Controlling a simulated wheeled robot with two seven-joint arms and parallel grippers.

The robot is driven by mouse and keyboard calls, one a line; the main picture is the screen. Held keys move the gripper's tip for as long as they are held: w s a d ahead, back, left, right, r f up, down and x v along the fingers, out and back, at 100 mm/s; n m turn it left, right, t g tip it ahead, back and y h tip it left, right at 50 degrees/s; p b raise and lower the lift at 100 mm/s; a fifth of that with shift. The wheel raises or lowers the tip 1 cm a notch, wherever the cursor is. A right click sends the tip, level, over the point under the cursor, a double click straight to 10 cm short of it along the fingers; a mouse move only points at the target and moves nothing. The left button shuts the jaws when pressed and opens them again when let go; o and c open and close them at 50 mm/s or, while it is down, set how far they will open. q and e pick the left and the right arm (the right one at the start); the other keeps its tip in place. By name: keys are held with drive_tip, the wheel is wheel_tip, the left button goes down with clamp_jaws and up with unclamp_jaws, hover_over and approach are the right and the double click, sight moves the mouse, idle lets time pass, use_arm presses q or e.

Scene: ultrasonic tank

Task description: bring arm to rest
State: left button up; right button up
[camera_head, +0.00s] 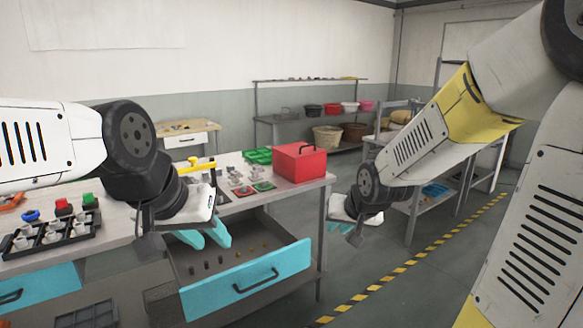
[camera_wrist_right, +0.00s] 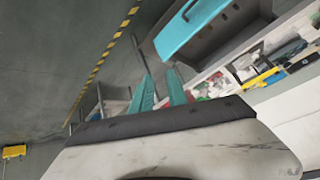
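My left gripper (camera_head: 207,238) hangs over the open drawer at the front of the workbench. Its two teal fingers are apart and nothing shows between them. My right gripper (camera_head: 338,229) is out over the floor, to the right of the bench, touching nothing. In the right wrist view its two teal fingers (camera_wrist_right: 160,92) are apart with only floor and furniture behind them. The right arm comes down from the upper right in the head view.
The workbench (camera_head: 305,185) carries a red box (camera_head: 300,162), green trays (camera_head: 258,156) and a dark rack (camera_head: 45,240) with small parts. A blue-fronted drawer (camera_head: 285,268) stands open with small pieces inside. Shelves stand behind. The floor beside the yellow-black strip (camera_head: 400,271) is clear.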

drive_tip(key=s+d+r, duration=0.1)
drive_tip(key=s+r, duration=0.3)
drive_tip(key=s, duration=0.5)
drive_tip(key=s+d+r+n+g, duration=0.1)
drive_tip(key=s+r, duration=0.4)
drive_tip(key=s, duration=0.4)
drive_tip(key=shift+d+g, duration=0.3)
drive_tip(key=shift+d, duration=0.05)
drive_tip(key=shift+w+r, duration=0.1)
